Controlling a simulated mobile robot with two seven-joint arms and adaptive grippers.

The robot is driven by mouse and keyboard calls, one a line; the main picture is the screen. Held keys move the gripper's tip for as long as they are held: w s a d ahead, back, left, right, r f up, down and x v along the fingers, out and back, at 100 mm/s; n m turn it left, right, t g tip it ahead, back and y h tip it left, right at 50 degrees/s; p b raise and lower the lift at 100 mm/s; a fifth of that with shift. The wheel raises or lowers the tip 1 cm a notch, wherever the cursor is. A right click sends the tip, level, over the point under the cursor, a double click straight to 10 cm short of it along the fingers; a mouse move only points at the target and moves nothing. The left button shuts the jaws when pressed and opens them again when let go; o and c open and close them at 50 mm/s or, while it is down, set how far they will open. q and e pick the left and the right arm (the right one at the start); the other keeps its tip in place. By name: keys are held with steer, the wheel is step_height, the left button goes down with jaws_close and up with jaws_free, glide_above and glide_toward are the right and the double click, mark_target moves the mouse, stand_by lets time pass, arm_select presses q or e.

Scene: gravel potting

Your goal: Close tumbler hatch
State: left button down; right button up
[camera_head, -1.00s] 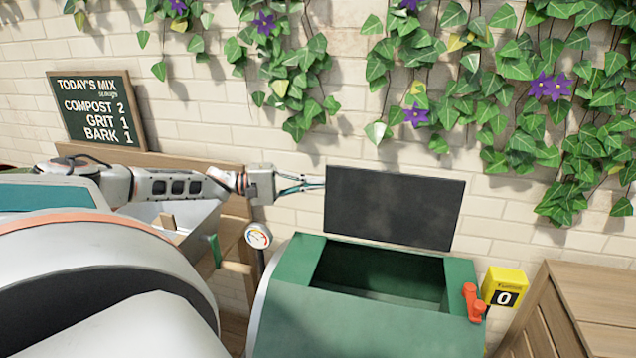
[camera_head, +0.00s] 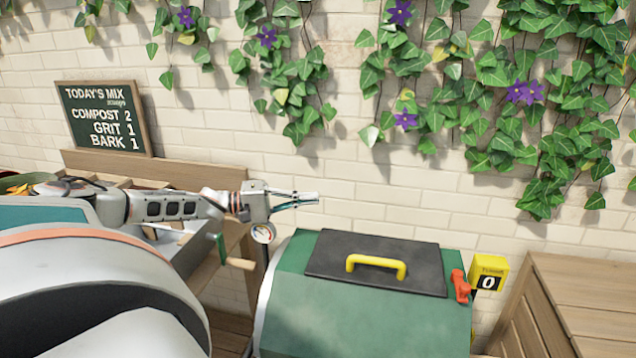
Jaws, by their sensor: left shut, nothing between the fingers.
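The green tumbler (camera_head: 370,318) stands at the lower middle of the head view. Its dark hatch (camera_head: 330,255), with a yellow handle (camera_head: 377,264) on top, lies flat over the opening, and the inside is hidden. My left gripper (camera_head: 312,198) is shut and empty. It shows above and behind the hatch's left end, apart from it. An orange-red latch (camera_head: 460,286) sits at the tumbler's right end, beside the hatch. I cannot tell whether it is fastened. My right gripper is not in view.
A yellow counter reading 0 (camera_head: 489,272) stands right of the latch. A round gauge (camera_head: 263,233) and a wooden crank handle (camera_head: 237,263) are left of the tumbler. A wooden crate (camera_head: 575,300) is at right. A chalkboard (camera_head: 103,118) stands against the brick wall.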

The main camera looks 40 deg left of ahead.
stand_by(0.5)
